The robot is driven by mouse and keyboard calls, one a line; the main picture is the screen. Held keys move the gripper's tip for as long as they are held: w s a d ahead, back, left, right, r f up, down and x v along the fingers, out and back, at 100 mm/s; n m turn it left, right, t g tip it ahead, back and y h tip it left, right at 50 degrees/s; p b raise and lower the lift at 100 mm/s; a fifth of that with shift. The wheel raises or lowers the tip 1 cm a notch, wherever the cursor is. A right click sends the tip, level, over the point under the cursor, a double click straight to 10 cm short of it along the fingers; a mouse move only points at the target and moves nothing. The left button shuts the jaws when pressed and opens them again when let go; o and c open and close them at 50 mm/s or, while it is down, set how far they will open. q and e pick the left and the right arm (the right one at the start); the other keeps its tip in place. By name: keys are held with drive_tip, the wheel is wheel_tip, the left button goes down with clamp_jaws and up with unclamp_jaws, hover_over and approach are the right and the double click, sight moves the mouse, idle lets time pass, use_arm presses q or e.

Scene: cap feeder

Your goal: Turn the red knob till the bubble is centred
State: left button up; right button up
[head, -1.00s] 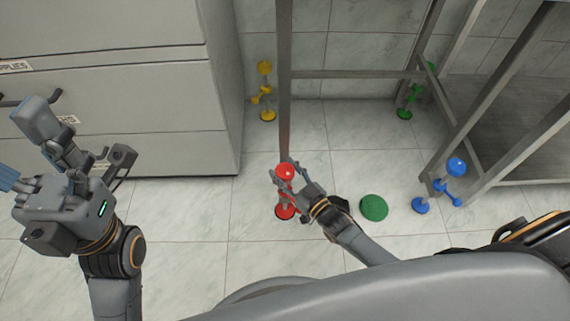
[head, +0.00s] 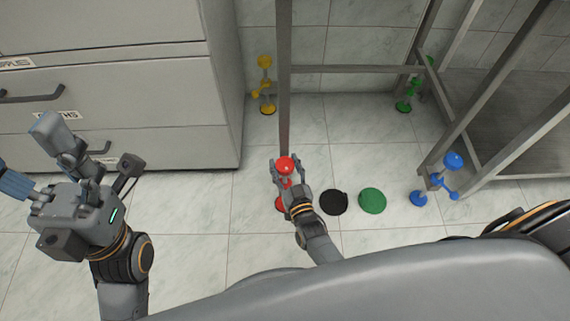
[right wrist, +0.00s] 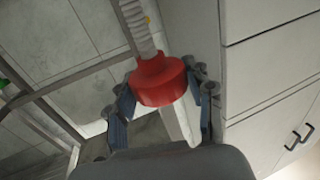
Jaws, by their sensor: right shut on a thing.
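The red knob (head: 285,166) is on the leveling foot at the near leg of the metal frame. My right gripper (head: 287,176) is shut on it, one finger on each side. In the right wrist view the red knob (right wrist: 160,82) sits between the two fingers, with a ribbed pale rod beyond it. A red foot (head: 281,204) shows low on the floor, partly hidden by the gripper. My left gripper (head: 35,160) is open and empty in front of the cabinet. No bubble can be made out in either view.
The grey frame leg (head: 284,80) rises behind the red knob. Yellow (head: 264,62), green (head: 413,88) and blue (head: 452,161) feet stand at other legs. A black disc (head: 334,202) and a green disc (head: 372,201) lie right of my gripper. A drawer cabinet (head: 120,120) stands left.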

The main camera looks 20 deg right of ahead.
sight(285, 164)
drive_tip(key=o, duration=1.2)
drive_tip(key=shift+r, duration=0.1)
wheel_tip(285, 164, up, 10)
drive_tip(key=shift+f, duration=0.1)
